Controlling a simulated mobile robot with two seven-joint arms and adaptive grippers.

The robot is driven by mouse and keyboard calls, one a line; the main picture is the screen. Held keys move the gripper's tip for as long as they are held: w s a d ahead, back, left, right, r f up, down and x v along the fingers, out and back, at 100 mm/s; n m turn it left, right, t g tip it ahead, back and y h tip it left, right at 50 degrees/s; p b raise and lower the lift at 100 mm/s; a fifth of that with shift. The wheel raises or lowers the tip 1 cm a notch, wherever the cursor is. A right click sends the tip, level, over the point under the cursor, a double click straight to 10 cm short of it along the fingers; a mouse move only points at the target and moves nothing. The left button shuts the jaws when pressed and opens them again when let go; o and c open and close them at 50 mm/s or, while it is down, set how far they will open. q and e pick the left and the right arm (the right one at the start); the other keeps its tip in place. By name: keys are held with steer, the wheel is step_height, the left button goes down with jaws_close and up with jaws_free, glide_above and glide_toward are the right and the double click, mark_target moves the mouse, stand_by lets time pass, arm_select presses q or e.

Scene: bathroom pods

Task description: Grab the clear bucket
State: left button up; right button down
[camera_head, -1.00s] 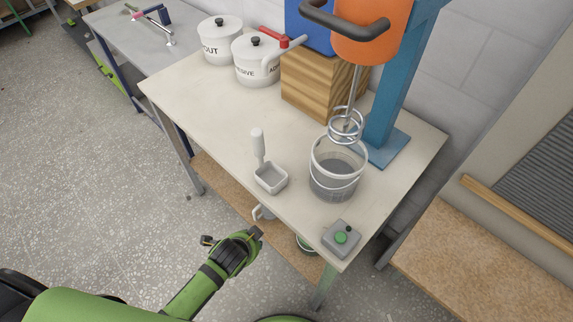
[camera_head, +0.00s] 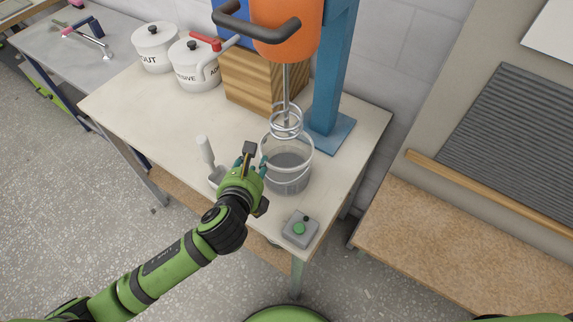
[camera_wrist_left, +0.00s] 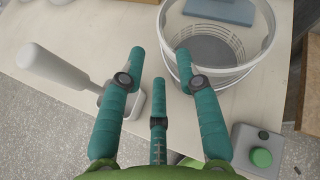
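The clear bucket (camera_head: 290,172) stands upright on the pale worktable, under the spiral mixing whisk (camera_head: 286,120) of an orange mixer. It holds grey material or shows a grey bottom. In the left wrist view the bucket (camera_wrist_left: 238,70) is at the upper right, with its rim near the right fingertip; I cannot tell whether they touch. My left gripper (camera_head: 250,158) is at the bucket's left side. Its teal fingers (camera_wrist_left: 160,66) are spread and hold nothing. My right gripper does not show in either view.
A scoop with a white handle (camera_head: 206,150) lies left of the bucket, partly hidden by my gripper. A grey box with a green button (camera_head: 300,229) sits at the front corner. The blue mixer stand (camera_head: 331,135) is behind. White pots (camera_head: 194,68) stand at the back left.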

mark_target(266, 139)
arm_select(q)
steer(key=m, duration=0.2)
steer(key=w+d+m, duration=0.1)
steer(key=m, duration=0.1)
steer(key=shift+w+r+t+h, duration=0.2)
steer(key=shift+t+h, duration=0.1)
steer(key=shift+p+x, duration=0.55)
steer(key=shift+x, duration=2.85)
steer(key=shift+c, duration=0.4)
jaws_close()
steer(key=shift+r, duration=0.15)
